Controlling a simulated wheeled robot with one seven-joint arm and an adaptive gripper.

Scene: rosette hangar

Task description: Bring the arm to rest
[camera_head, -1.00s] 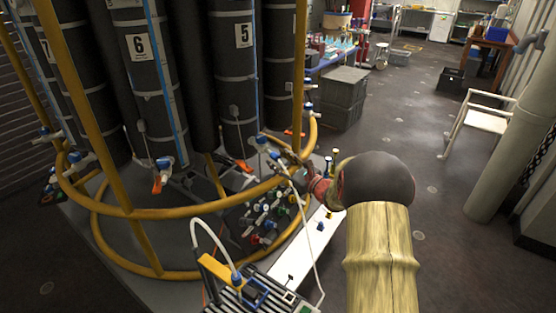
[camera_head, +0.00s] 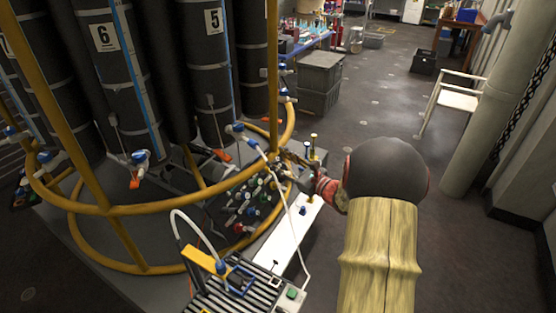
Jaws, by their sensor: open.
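My arm reaches in from the bottom right, with a pale yellow link and a dark round joint nearest the camera. My gripper (camera_head: 284,164) is at its far end, past a red wrist part, by the lower yellow ring of the rosette frame. The fingers are small and partly hidden, and they look apart with nothing seen between them. The gripper is above the right side of the valve panel (camera_head: 250,203). I cannot tell whether it touches the yellow ring (camera_head: 200,202).
Dark numbered cylinders (camera_head: 112,60) stand inside the yellow frame. A white bench strip (camera_head: 285,240) and a slatted device (camera_head: 245,285) with a white hose lie below the gripper. Dark stacked crates (camera_head: 320,82), a white chair (camera_head: 455,102) and a thick pipe (camera_head: 490,100) stand beyond. The floor right of my arm is clear.

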